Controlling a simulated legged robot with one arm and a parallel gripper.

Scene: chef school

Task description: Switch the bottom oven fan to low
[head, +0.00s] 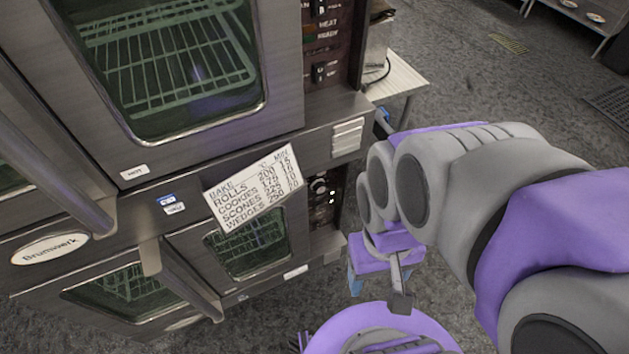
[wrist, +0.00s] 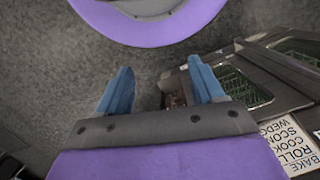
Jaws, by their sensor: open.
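The bottom oven (head: 130,290) stands at the lower left in the head view, under a similar top oven (head: 285,60). My gripper (wrist: 160,66) is open and empty, with two blue fingers apart in the wrist view. Part of the bottom oven's panel (wrist: 174,87) shows between them, beyond the fingertips. In the head view my gripper is low, right of the oven, and partly hidden.
A white card with baking times (head: 255,188) hangs over the bottom oven's upper edge. Door handles (head: 180,275) stick out in front. A small pale table (head: 400,80) stands behind the ovens. The grey floor (head: 490,90) at the right is mostly clear.

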